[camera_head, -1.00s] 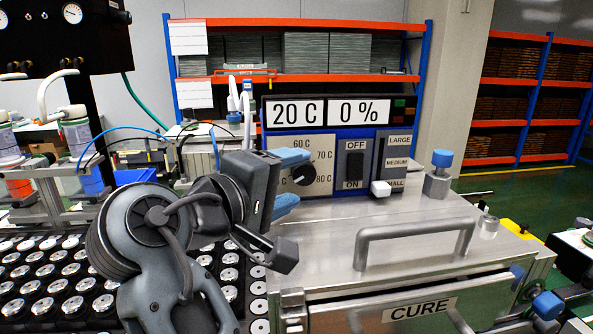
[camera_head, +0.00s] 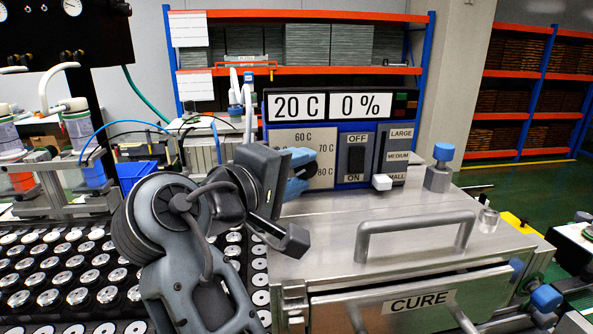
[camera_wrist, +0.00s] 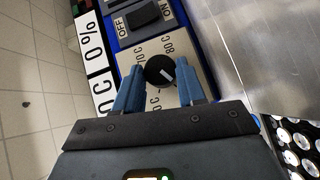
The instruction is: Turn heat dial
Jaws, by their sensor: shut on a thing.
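The heat dial (camera_wrist: 160,70) is a round black knob with a pale pointer line, on a light panel marked 60 C, 70 C and 80 C. In the wrist view its pointer slants between the fingers. My gripper (camera_wrist: 160,78) is shut on the dial, with one blue finger on each side. In the head view my gripper (camera_head: 304,172) is at the panel's left part, and its fingers hide most of the dial. The control box's display (camera_head: 325,106) reads 20 C and 0 %.
An ON/OFF switch (camera_head: 356,158) and a white size slider (camera_head: 382,182) sit right of the dial. The metal top with a handle (camera_head: 415,232) and the CURE drawer (camera_head: 420,302) lie in front. A tray of round parts (camera_head: 60,275) is at left.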

